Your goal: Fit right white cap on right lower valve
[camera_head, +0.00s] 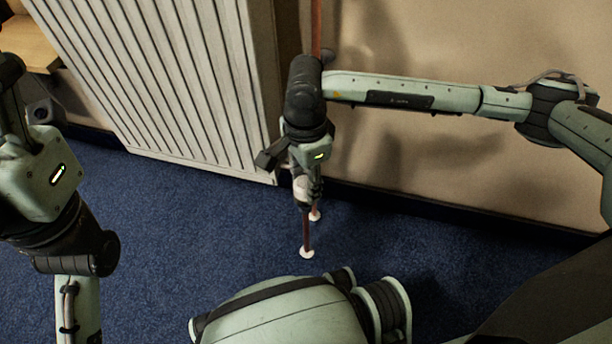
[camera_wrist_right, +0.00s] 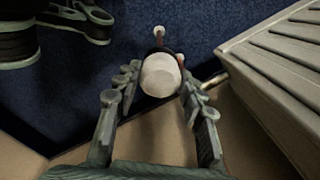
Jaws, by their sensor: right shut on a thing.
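The right white cap (camera_wrist_right: 160,75) is a pale round knob between the two fingers of my right gripper (camera_wrist_right: 157,100) in the right wrist view. In the head view my right gripper (camera_head: 304,185) points down beside the radiator's lower right corner, shut on the white cap (camera_head: 300,188), which is partly hidden by the gripper. A copper pipe (camera_head: 306,236) runs from just below the cap to the floor. The right lower valve is hidden behind the gripper and cap, so I cannot tell whether the cap touches it. Only links of my left arm show at the left.
The white ribbed radiator (camera_head: 150,80) stands against the beige wall (camera_head: 440,50). Two pipes enter the blue carpet (camera_head: 150,240) through white floor collars (camera_head: 306,253). The carpet around them is clear. A wooden surface (camera_head: 28,45) is at the far left.

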